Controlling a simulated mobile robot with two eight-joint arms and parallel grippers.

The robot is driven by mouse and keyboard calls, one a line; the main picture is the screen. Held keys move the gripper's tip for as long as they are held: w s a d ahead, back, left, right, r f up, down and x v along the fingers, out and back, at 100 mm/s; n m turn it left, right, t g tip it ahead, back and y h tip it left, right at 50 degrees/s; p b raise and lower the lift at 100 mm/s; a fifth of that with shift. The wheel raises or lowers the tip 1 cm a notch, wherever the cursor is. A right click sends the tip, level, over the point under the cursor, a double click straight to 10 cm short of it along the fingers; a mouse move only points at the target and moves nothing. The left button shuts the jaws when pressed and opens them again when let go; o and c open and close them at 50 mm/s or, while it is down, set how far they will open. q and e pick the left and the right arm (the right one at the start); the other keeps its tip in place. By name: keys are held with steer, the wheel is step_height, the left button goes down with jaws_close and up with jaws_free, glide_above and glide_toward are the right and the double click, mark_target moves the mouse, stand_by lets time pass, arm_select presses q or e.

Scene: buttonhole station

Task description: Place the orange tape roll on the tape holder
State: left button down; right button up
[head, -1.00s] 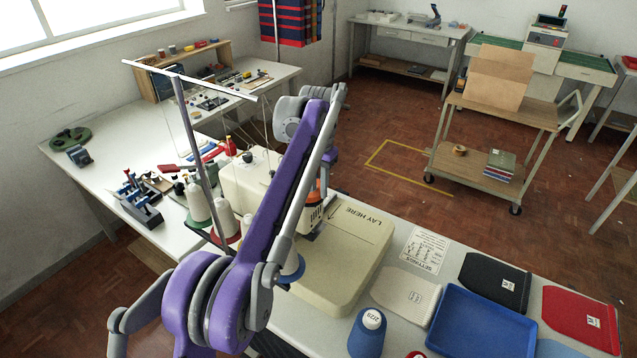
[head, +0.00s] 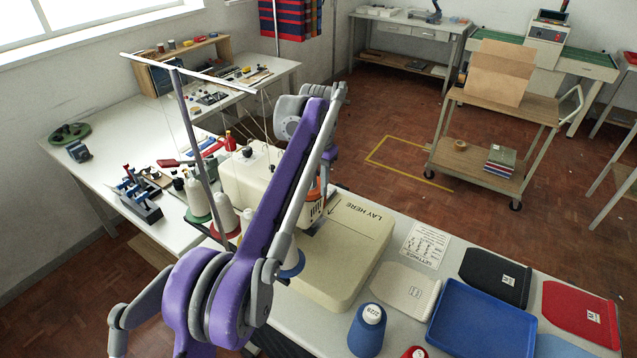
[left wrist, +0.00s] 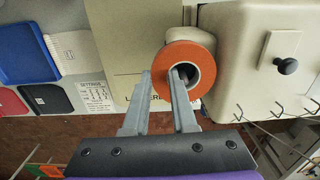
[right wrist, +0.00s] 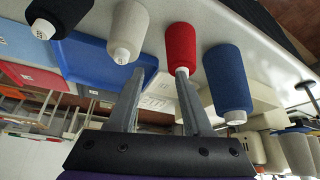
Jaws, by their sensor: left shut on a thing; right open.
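The orange tape roll (left wrist: 206,60) shows in the left wrist view, in front of the cream sewing machine. My left gripper (left wrist: 161,71) is shut on its ring wall, with one finger in the hole and the other outside. In the head view my left arm hides most of this spot; only a little orange shows past it. A small dark grey device (head: 78,152), perhaps the tape holder, stands on the white table at the left; I cannot tell for sure. My right gripper (right wrist: 160,72) is open and empty, with its fingertips near a red thread cone (right wrist: 181,48).
The cream sewing machine (head: 345,245) stands under my left arm. Thread cones (head: 367,330), a blue tray (head: 480,318) and fabric pieces (head: 495,277) crowd the near table. A blue-and-grey rack (head: 138,200) stands on the white table (head: 115,135), which has bare patches.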

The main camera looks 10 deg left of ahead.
arm_select(q)
steer(key=c, duration=0.6)
jaws_free()
steer(key=shift+c, duration=0.2)
steer(key=shift+r, duration=0.1)
